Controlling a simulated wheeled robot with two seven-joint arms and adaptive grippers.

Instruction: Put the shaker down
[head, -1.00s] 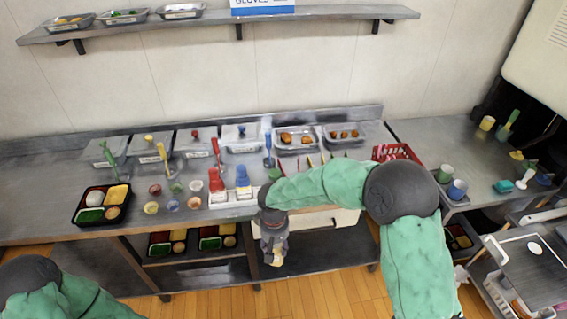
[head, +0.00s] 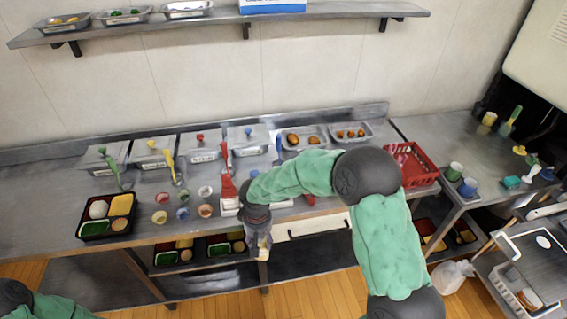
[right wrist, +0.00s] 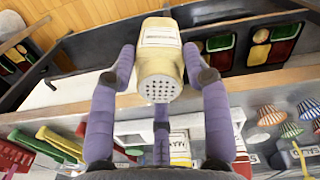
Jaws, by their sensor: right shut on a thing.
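My right gripper (head: 260,234) is shut on a cream-yellow shaker (right wrist: 160,68) with a pale label and a holed metal end. In the right wrist view its purple fingers (right wrist: 160,62) grip the shaker on both sides, with the holed end toward the camera. In the head view the gripper is in front of the steel counter's (head: 150,226) front edge, and the shaker is mostly hidden by it. My left gripper is out of view; only part of its arm shows at bottom left.
A red bottle (head: 228,188) stands in a white rack partly hidden behind my right arm. Several small sauce cups (head: 183,213) and a black bento tray (head: 80,230) lie to the left. A red basket (head: 420,178) is at the right. Shelves with trays are below the counter.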

